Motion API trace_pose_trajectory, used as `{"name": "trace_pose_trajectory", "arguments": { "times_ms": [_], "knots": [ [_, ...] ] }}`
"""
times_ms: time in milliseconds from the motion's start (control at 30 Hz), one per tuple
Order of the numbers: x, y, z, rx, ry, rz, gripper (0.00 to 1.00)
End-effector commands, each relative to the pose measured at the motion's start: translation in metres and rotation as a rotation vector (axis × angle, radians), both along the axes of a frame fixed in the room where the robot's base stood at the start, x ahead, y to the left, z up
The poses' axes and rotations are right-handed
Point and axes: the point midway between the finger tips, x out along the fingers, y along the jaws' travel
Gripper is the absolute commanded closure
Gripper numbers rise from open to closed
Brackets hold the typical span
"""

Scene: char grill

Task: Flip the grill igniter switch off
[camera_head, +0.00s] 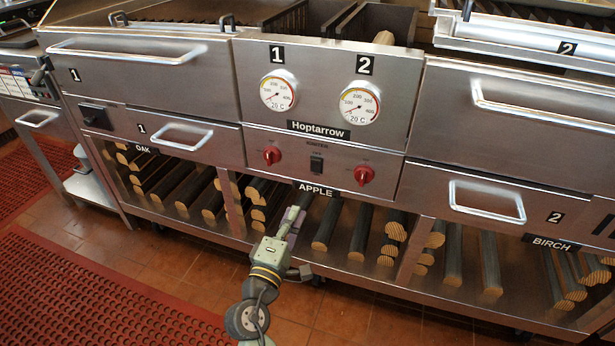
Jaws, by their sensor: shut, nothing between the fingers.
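The igniter switch (317,164) is a small black rocker on the steel front panel (220,137) of the grill, under the Hoptarrow label and between two red knobs. Which way the rocker is tipped is too small to tell. My gripper (296,210) is shut and empty. In the picture it points up toward the panel, below and a little left of the switch, near the APPLE label. It appears apart from the switch, and nothing hides the switch.
The left red knob (271,155) and right red knob (363,175) flank the switch. Two dials (277,92) sit above. Drawer handles (186,134) stick out at both sides. Cut logs (328,222) fill the shelf below. Red mats (90,290) lie on the tiled floor at left.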

Motion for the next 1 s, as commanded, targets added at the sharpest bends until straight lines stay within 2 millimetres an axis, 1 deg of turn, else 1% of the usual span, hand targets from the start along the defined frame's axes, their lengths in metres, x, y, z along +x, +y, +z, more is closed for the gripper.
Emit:
{"name": "trace_pose_trajectory", "arguments": {
  "times_ms": [267,367,433,567,800,1000],
  "knots": [
    [0.001,0.000,0.001,0.001,-0.002,0.001,1.00],
    [0.006,-0.001,0.003,0.001,-0.002,0.001,1.00],
    [0.014,-0.004,0.005,0.002,-0.004,0.000,1.00],
    [0.037,-0.012,0.009,0.001,-0.003,-0.001,1.00],
    [0.086,-0.027,0.016,0.003,-0.003,0.000,1.00],
    [0.117,-0.038,0.018,0.003,-0.002,0.000,1.00]
  ]
}}
